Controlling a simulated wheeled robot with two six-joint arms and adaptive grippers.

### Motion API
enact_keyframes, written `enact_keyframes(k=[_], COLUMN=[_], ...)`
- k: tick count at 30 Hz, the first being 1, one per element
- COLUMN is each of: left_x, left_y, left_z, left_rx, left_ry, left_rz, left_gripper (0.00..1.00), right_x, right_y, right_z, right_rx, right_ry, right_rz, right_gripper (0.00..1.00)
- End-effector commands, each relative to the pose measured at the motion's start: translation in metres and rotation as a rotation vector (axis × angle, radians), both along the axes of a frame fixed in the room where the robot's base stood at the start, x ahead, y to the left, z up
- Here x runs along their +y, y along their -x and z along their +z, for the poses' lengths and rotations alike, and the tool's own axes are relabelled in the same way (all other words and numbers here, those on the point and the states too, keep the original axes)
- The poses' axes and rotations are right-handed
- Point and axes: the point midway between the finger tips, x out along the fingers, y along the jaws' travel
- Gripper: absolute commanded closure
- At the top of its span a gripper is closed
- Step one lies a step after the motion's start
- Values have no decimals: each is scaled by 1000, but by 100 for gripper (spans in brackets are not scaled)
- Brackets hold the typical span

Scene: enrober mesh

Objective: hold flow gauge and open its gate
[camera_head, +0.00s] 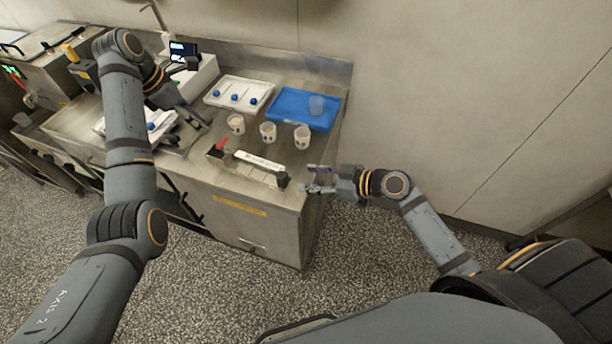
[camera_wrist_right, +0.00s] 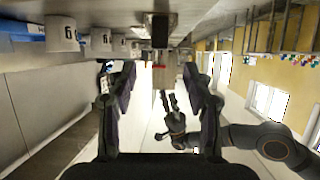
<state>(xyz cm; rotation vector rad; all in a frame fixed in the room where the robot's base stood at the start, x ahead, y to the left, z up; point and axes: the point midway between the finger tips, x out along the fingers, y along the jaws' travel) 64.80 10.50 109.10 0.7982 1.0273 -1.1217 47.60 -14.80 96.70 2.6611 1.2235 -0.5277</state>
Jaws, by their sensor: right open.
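The flow gauge, a long strip with a white scale (camera_head: 258,161), lies on the steel counter near its front edge. A red handle (camera_head: 221,145) is at its left end and a dark block (camera_head: 283,180) at its right end. My right gripper (camera_head: 318,179) is open and empty, just right of the block and apart from it. In the right wrist view the dark block (camera_wrist_right: 160,30) shows ahead, above the open jaws (camera_wrist_right: 158,80), with red (camera_wrist_right: 159,66) beyond it. My left gripper (camera_head: 203,122) is above the counter, behind the red handle; its fingers look apart and empty.
Several white cups (camera_head: 268,132) stand behind the gauge. A blue tray (camera_head: 290,118) with a clear cup and a white tray (camera_head: 212,95) with blue-topped items are farther back. Another white tray (camera_head: 101,127) lies at left under my left arm. The counter's right edge is close to my right gripper.

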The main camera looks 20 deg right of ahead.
Motion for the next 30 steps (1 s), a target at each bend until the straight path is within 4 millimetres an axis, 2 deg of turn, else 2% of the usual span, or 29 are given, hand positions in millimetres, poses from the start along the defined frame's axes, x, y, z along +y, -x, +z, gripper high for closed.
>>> enact_keyframes(k=[4, 15, 21, 29, 30], left_x=[0, 0, 0, 0, 0], left_y=[0, 0, 0, 0, 0], left_z=[0, 0, 0, 0, 0], left_rx=[0, 0, 0, 0, 0], left_ry=[0, 0, 0, 0, 0], left_rz=[0, 0, 0, 0, 0], left_gripper=[62, 62, 62, 62, 62], right_x=[12, 61, 71, 72, 72], right_y=[-11, -53, -62, -62, -62], right_z=[-5, -32, -39, -40, -40], right_rx=[-3, 1, 2, 2, 2], right_ry=[-7, -6, -3, -2, -2], right_rz=[-5, -3, -2, -2, -2], right_gripper=[49, 49, 49, 49, 54])
